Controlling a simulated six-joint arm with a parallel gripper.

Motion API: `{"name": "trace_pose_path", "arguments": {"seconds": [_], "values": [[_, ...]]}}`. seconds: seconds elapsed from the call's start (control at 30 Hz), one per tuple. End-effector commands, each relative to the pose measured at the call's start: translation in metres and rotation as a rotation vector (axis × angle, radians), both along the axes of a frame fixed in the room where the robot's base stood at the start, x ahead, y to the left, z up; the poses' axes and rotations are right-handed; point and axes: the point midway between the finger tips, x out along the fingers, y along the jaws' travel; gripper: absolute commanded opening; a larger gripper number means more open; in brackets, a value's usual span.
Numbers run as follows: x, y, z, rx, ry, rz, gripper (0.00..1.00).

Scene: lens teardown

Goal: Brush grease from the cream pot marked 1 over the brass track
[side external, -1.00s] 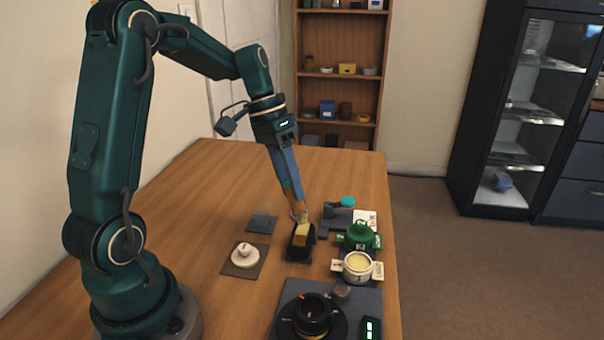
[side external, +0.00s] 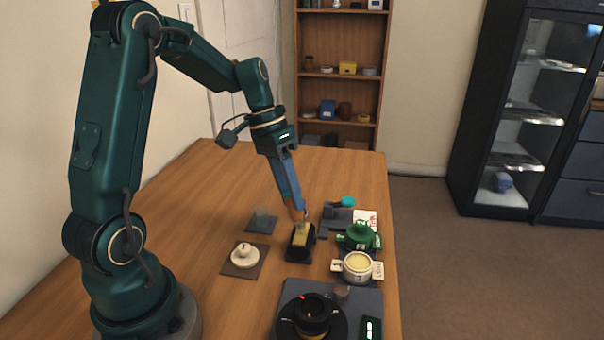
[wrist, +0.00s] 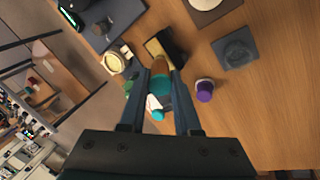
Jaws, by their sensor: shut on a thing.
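My gripper (wrist: 160,98) is shut on a brush (wrist: 160,68) with a teal part and an orange-brown end. In the side external view the brush (side external: 298,213) points down at the brass track (side external: 301,236), a yellowish piece in a black holder. The track also shows in the wrist view (wrist: 153,47) at the brush's tip. Whether the bristles touch it I cannot tell. The cream pot (side external: 357,270) stands open to the right of the track, with pale yellow grease inside and a mark on its front. It also shows in the wrist view (wrist: 114,64).
A green pot (side external: 359,238) stands just behind the cream pot. A cream lid (side external: 244,255) lies on a brown mat. A clear vessel (side external: 262,215) stands on a grey mat. A black ring-shaped part (side external: 309,316) sits at the front. A purple-topped item (wrist: 204,91) shows in the wrist view.

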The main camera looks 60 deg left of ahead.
Motion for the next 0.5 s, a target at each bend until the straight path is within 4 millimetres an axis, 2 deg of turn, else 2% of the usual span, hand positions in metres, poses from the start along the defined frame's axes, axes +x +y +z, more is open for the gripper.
{"name": "trace_pose_path", "arguments": {"seconds": [0.1, 0.17, 0.5], "values": [[0.003, 0.003, 0.006, 0.001, -0.003, 0.001, 0.0], [0.003, 0.004, 0.022, 0.005, -0.007, 0.001, 0.0], [0.003, 0.003, 0.05, 0.003, -0.003, 0.001, 0.0]]}}
